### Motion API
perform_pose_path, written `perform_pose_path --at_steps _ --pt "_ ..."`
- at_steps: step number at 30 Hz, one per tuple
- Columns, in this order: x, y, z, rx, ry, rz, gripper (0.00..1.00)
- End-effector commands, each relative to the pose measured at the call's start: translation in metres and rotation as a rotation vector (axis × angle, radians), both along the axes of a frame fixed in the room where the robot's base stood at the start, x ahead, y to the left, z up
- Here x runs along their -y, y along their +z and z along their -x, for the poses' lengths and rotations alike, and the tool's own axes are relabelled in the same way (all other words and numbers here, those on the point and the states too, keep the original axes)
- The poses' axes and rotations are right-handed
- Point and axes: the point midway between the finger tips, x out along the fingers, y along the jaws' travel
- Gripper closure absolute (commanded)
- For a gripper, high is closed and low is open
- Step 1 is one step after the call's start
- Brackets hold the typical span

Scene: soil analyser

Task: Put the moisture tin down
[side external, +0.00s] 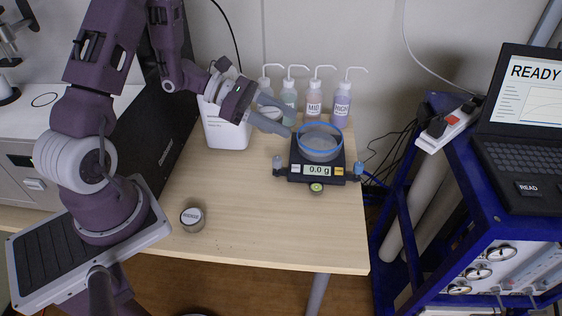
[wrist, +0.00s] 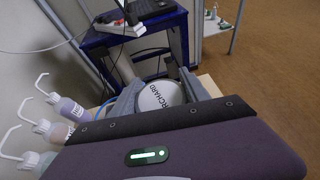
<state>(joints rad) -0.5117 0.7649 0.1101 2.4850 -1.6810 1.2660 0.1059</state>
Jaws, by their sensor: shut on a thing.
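A moisture tin with a round white lid lettered "ORCHARD" (wrist: 160,95) sits between the fingers of my gripper (wrist: 163,88) in the wrist view. In the side external view my gripper (side external: 275,118) is shut on it at the back of the table, left of the balance. Only a pale patch of the tin's lid (side external: 270,113) shows there; its sides are mostly hidden by the fingers. I cannot tell whether its base touches anything. A second tin with a white labelled lid (side external: 192,217) stands upright at the table's front left.
The balance (side external: 316,172) reads 0.0 g and carries a blue-rimmed round pan (side external: 321,142). Several wash bottles (side external: 314,100) line the back. A white container (side external: 224,128) stands behind left. The table's middle and front (side external: 270,225) are largely clear. A blue cart (side external: 440,160) stands right.

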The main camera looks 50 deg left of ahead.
Motion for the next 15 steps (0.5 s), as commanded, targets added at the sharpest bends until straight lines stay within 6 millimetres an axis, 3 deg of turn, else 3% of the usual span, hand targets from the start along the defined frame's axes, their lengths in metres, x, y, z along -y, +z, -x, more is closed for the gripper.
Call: perform_pose_path --at_steps 2,9,15 --pt "-0.006 -0.019 -0.001 -0.009 0.022 0.015 0.89" --pt "-0.022 -0.114 0.013 -0.008 0.092 0.018 0.89" --pt "-0.026 -0.160 0.023 -0.006 0.113 0.001 0.89"
